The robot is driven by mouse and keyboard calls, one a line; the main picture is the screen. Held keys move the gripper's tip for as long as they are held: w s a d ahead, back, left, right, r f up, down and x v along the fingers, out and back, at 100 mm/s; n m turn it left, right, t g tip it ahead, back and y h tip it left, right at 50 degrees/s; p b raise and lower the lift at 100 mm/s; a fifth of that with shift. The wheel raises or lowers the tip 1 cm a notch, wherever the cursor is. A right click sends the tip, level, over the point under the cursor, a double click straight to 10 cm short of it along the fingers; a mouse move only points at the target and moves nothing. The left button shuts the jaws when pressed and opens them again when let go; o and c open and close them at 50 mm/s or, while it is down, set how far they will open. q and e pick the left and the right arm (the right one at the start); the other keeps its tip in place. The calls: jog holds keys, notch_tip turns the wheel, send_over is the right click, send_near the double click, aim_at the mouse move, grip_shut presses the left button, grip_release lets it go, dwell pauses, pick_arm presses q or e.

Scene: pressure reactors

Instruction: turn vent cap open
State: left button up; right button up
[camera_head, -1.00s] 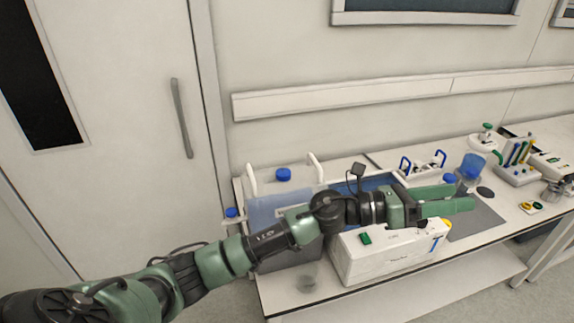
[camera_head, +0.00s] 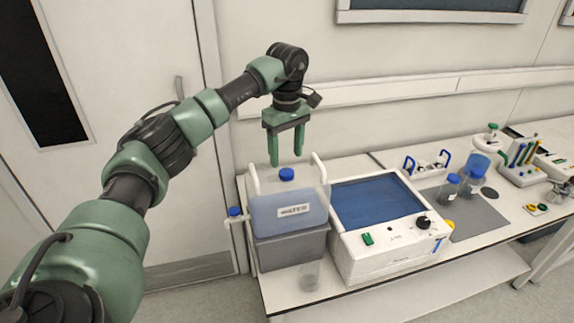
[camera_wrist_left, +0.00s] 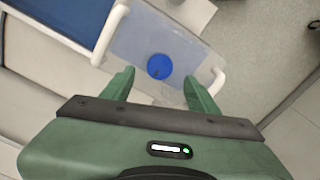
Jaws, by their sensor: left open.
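A translucent blue container (camera_head: 270,212) with white handles stands on a grey box at the left end of the bench. A blue round cap (camera_head: 287,174) sits on its top. The same cap shows in the left wrist view (camera_wrist_left: 160,66), beyond the fingertips and between them. My left gripper (camera_head: 287,158) points down just above the cap, its two green fingers open and apart from it. A second, smaller blue cap (camera_head: 234,212) sits on a spout at the container's left side. I cannot tell which cap is the vent cap. My right gripper is not in view.
A white device (camera_head: 385,254) with a blue top stands right of the container. Blue-capped bottles (camera_head: 449,188) and a grey mat (camera_head: 480,222) are farther right. The wall rail (camera_head: 400,88) runs behind.

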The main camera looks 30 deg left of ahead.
aim_at(287, 172)
pick_arm(q)
notch_tip(287, 172, down, 4)
jog(key=shift+r+p, duration=0.1)
jog(key=shift+p, duration=0.55)
jog(key=shift+f, duration=0.65)
grip_shut()
